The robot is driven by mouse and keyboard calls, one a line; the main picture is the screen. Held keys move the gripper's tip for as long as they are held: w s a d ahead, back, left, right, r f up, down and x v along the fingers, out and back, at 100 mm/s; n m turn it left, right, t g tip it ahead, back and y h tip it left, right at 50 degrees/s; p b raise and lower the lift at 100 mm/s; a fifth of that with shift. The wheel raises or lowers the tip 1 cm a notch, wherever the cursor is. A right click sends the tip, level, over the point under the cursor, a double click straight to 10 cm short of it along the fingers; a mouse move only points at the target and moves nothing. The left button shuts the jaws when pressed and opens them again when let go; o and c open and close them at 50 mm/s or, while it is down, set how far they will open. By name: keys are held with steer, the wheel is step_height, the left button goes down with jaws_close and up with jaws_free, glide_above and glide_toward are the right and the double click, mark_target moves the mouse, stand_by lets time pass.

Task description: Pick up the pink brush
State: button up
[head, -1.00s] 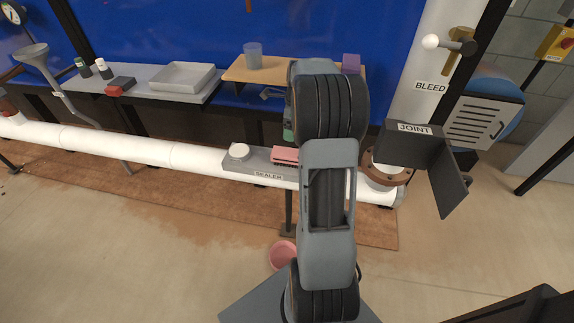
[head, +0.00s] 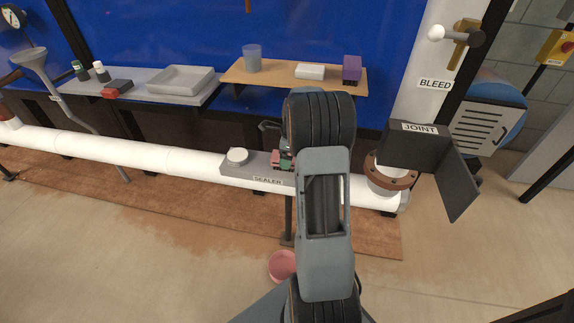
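The pink brush (head: 276,159) lies on the grey tray labelled SEALER (head: 240,171), on the white pipe. My gripper (head: 285,156) is low over the brush, partly hidden behind my own arm. Its dark fingertips overlap the brush's middle, with pink showing at the sides. I cannot tell whether the fingers are closed on it or only around it. A round white lid (head: 237,156) is at the tray's left end.
A wooden shelf (head: 290,78) behind holds a grey cup (head: 252,58), a white block (head: 310,71) and a purple block (head: 351,68). A dark JOINT box (head: 414,147) and brown flange (head: 390,178) are to the right. A pink bucket (head: 282,266) stands on the floor.

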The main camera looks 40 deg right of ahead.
steer(key=shift+w+f, duration=0.1)
steer(key=shift+f, duration=0.8)
steer(key=shift+r, duration=0.1)
steer(key=c, duration=1.1)
